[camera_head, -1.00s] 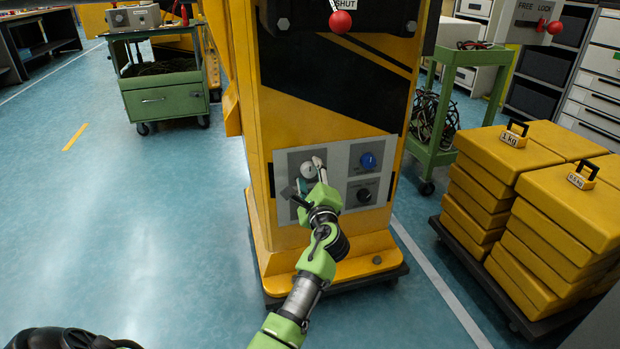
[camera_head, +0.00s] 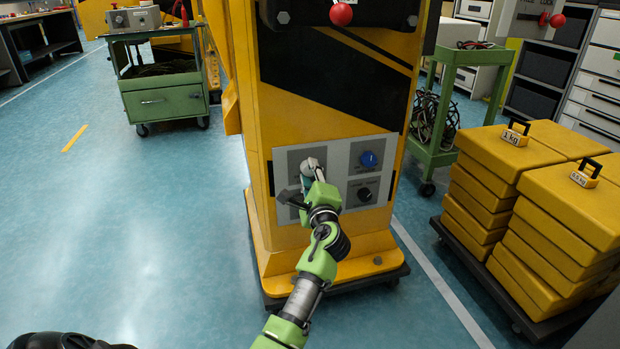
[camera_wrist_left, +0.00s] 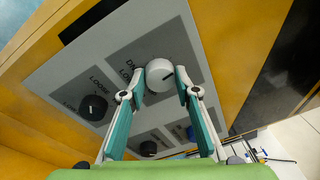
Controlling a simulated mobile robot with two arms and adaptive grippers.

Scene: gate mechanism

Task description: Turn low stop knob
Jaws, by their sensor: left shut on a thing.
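The control panel (camera_head: 340,150) is a pale plate low on the front of the yellow machine. A whitish knob (camera_head: 309,164) sits at its upper left. My left gripper (camera_head: 312,180) is shut on this knob, and in the left wrist view the fingers (camera_wrist_left: 160,88) sit on either side of it. A dark pointer line shows on the knob's face in the wrist view (camera_wrist_left: 160,72). A blue knob (camera_head: 369,160) is at the panel's upper right, a black knob (camera_head: 364,194) below it. Another black knob (camera_wrist_left: 94,107) shows beside the word LOOSE. I cannot read a low stop label.
A red ball handle (camera_head: 341,14) hangs above on the machine (camera_head: 300,110). A dolly with yellow weight blocks (camera_head: 560,190) stands at the right. A green cart (camera_head: 165,100) is at the back left, and another (camera_head: 440,130) behind right. The blue floor at left is clear.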

